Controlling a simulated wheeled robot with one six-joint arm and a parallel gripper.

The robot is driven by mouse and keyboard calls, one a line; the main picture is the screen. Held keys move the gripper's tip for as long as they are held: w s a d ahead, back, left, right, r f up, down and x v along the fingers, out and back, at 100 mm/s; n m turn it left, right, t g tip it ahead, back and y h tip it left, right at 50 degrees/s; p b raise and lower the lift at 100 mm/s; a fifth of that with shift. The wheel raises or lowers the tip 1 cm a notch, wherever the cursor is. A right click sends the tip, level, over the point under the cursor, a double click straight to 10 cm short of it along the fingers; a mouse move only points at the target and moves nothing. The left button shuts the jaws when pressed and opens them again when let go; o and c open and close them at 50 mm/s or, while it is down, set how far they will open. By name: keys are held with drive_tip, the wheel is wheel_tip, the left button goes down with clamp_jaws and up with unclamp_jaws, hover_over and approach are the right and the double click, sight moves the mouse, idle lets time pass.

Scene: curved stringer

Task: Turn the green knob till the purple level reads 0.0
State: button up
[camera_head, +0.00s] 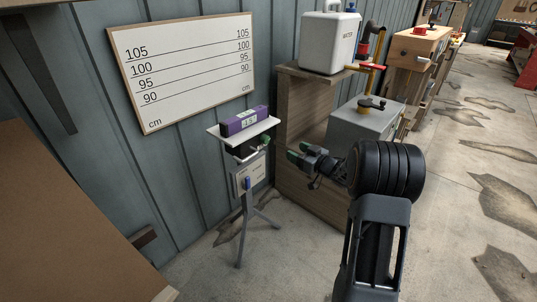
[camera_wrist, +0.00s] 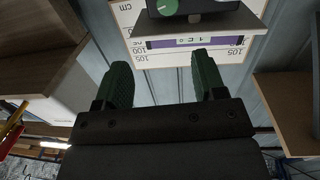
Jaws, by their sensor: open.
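The purple level (camera_head: 244,120) lies on a white plate (camera_head: 226,132) on top of a tripod. In the wrist view, which is upside down, the level (camera_wrist: 222,42) shows beyond my fingers. The green knob (camera_head: 266,140) is on the dark block under the plate; in the wrist view the knob (camera_wrist: 166,6) is cut by the top edge. My gripper (camera_head: 292,150) is open and empty, to the right of the tripod head and apart from the knob. Its two dark green fingers (camera_wrist: 160,65) are spread wide.
A white board with height lines (camera_head: 184,65) hangs on the grey wall behind. A wooden shelf (camera_head: 300,120) stands right behind my gripper, with a white canister (camera_head: 328,42) and a grey box (camera_head: 366,122). A brown panel (camera_head: 70,235) fills the lower left. Floor is free at right.

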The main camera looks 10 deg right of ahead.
sight(268, 141)
drive_tip(key=shift+y, duration=0.6)
drive_tip(key=b+x, duration=0.1)
drive_tip(key=x, duration=0.3)
drive_tip(key=f+b+x, duration=0.1)
drive_tip(key=x, duration=0.4)
drive_tip(key=f+b+x, duration=0.1)
drive_tip(key=x, duration=0.3)
drive_tip(key=shift+a, duration=0.4)
drive_tip(key=c, duration=0.9)
drive_tip(key=shift+f+n, duration=0.1)
drive_tip(key=shift+n, duration=0.4)
